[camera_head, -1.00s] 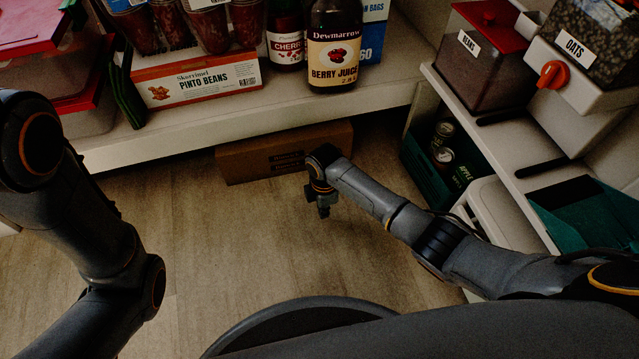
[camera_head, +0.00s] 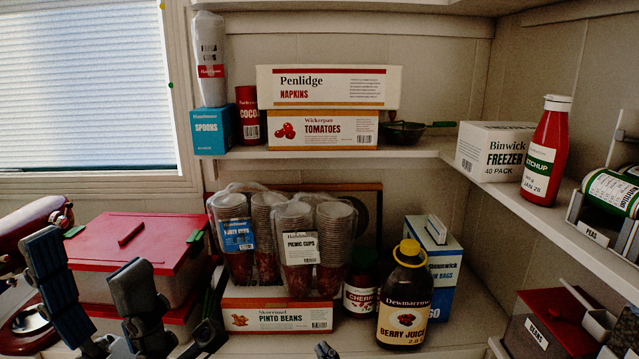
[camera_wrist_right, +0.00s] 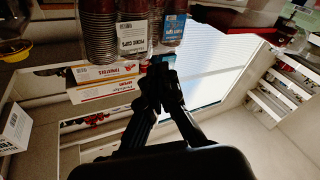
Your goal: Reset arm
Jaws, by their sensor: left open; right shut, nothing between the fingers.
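My left gripper (camera_head: 86,256) stands at the lower left of the head view, its two dark fingers spread apart with nothing between them. It is in front of the red-lidded clear bin (camera_head: 140,245), and I cannot tell the gap in depth. My right gripper (camera_wrist_right: 160,78) shows in the right wrist view with its fingers together and nothing held. Behind its tips in that view are boxes and stacked cups. In the head view only a small dark tip shows at the bottom edge, probably part of my right arm. The rest of that arm is out of view.
The lower shelf holds bagged cups (camera_head: 298,232), a pinto beans box (camera_head: 276,315) and a berry juice bottle (camera_head: 404,298). A ketchup bottle (camera_head: 546,150) stands on the right shelf. A red appliance (camera_head: 28,222) is at far left, near my left gripper.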

